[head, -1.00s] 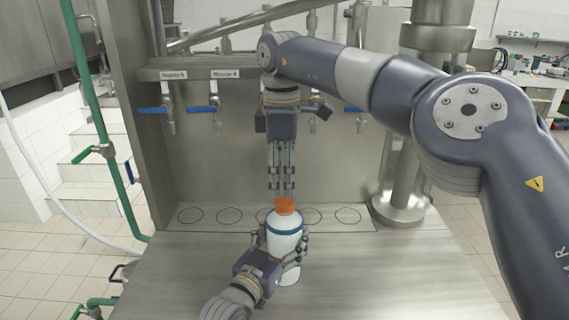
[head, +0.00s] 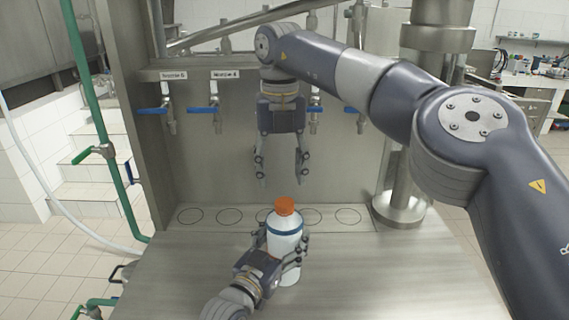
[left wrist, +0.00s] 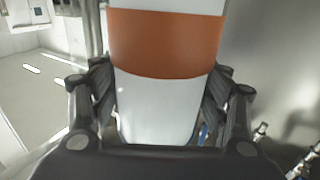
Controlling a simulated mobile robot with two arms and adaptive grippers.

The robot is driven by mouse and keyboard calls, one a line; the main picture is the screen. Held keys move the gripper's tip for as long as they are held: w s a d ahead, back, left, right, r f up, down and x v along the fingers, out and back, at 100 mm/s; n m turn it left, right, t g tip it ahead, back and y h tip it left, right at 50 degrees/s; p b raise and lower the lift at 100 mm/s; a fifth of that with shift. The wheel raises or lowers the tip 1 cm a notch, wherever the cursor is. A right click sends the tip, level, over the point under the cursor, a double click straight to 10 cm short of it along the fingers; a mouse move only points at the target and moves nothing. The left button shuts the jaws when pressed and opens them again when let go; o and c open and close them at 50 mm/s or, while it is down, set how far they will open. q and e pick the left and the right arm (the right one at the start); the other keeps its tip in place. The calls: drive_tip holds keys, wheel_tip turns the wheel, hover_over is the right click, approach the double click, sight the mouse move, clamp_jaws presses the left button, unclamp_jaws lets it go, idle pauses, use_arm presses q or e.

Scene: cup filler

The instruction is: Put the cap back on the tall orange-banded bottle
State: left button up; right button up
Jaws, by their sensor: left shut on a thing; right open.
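The bottle (head: 285,245) stands upright on the steel counter, white with a blue band in the head view. The left wrist view shows a wide orange band (left wrist: 165,45) on its white body (left wrist: 160,105). An orange cap (head: 285,205) sits on top of the bottle; whether it is screwed tight I cannot tell. My left gripper (head: 284,239) is shut around the bottle's body, with a finger on each side. My right gripper (head: 281,181) is open and empty above the cap, pointing down, with its fingers spread apart and clear of the cap.
Behind stands a steel filling panel with blue-handled taps (head: 204,109). A row of marked circles (head: 190,216) lies on the counter's back strip. A steel column (head: 400,185) stands at the right. The counter (head: 390,275) is clear right of the bottle.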

sight(285, 202)
drive_tip(key=n, duration=0.3)
drive_tip(key=shift+r, duration=0.1)
drive_tip(key=n, duration=0.5)
drive_tip(key=shift+d+r, duration=0.1)
drive_tip(key=shift+r, duration=0.05)
drive_tip(key=n, duration=0.5)
drive_tip(key=shift+w+d+r, duration=0.1)
drive_tip(key=shift+r, duration=0.1)
drive_tip(key=n, duration=0.3)
drive_tip(key=shift+d+r, duration=0.1)
drive_tip(key=shift+d, duration=0.05)
drive_tip(key=shift+f, duration=4.05)
